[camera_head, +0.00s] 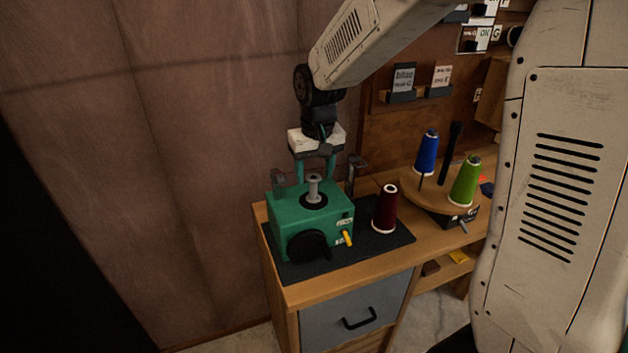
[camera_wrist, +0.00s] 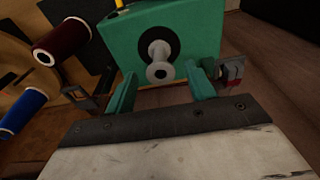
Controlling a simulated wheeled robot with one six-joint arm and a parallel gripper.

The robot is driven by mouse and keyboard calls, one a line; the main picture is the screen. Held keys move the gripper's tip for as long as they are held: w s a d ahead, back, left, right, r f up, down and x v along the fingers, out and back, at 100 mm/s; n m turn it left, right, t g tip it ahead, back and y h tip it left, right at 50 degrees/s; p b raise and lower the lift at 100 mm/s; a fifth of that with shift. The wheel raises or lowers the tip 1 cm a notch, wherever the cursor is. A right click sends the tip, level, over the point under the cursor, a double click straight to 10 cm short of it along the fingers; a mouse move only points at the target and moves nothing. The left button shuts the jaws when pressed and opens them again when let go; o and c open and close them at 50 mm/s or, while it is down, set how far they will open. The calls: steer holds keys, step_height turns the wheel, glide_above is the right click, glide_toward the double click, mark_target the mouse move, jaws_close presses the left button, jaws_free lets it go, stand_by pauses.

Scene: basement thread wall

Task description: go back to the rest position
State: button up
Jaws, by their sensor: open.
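My gripper (camera_head: 318,176) is open above and behind the green winder box (camera_head: 320,222) on the workbench. A dark red cone of thread (camera_head: 385,210) stands on the black mat to the right of the box.
A round wooden stand (camera_head: 425,196) holds a blue cone (camera_head: 427,152), a green cone (camera_head: 467,182) and a dark post. A wooden back panel (camera_head: 375,135) with labelled holders rises behind. The pinkish-brown wall (camera_head: 200,150) to the left is bare. A grey drawer (camera_head: 350,312) is below the bench top.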

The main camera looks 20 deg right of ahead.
steer(key=r, duration=0.4)
steer(key=shift+s, duration=0.25)
steer(key=s+d+r, duration=0.1)
steer(key=s+r, duration=0.1)
steer(key=s, duration=1.2)
steer(key=s+d+r, duration=0.2)
steer(key=s+r, duration=0.1)
steer(key=s, duration=1.2)
